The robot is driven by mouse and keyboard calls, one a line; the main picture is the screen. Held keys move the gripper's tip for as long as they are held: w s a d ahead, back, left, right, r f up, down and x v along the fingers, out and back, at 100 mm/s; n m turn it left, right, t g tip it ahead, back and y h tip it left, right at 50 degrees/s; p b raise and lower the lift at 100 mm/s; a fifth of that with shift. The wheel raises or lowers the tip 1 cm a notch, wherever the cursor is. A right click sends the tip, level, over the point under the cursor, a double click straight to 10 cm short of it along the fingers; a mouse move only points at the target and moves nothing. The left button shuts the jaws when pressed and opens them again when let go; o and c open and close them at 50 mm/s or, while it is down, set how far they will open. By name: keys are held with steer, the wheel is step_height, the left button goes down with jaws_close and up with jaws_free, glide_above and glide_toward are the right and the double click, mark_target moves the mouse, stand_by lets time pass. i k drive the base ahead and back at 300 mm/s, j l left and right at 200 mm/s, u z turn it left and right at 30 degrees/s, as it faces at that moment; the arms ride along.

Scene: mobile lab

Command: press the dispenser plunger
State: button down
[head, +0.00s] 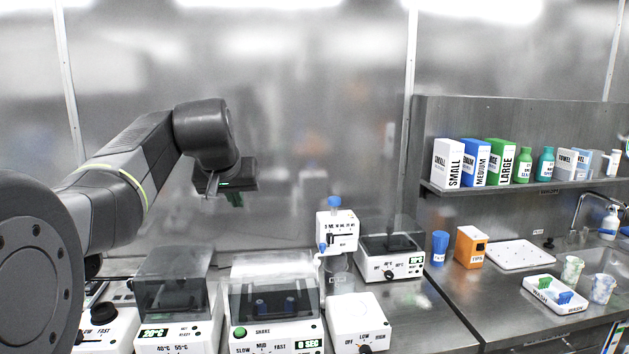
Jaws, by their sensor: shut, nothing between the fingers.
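The dispenser (337,231) is a white box with black print on a clear bottle, standing on the bench right of centre. Its blue plunger (334,202) stands up from the top. A small blue-tipped spout (321,249) points out at its left. My gripper (228,194) is up in the air, left of the dispenser and a little higher in the picture, clear of it. The gripper is shut and empty. Its fingertips are small and partly hidden by the wrist.
Lidded machines (274,298) line the front of the bench, with another (391,259) right of the dispenser. A white knobbed unit (357,323) stands in front of it.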

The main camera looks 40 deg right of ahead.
mark_target(334, 202)
steer(key=l+u, duration=0.15)
steer(key=l, duration=2)
steer(key=i, duration=0.05)
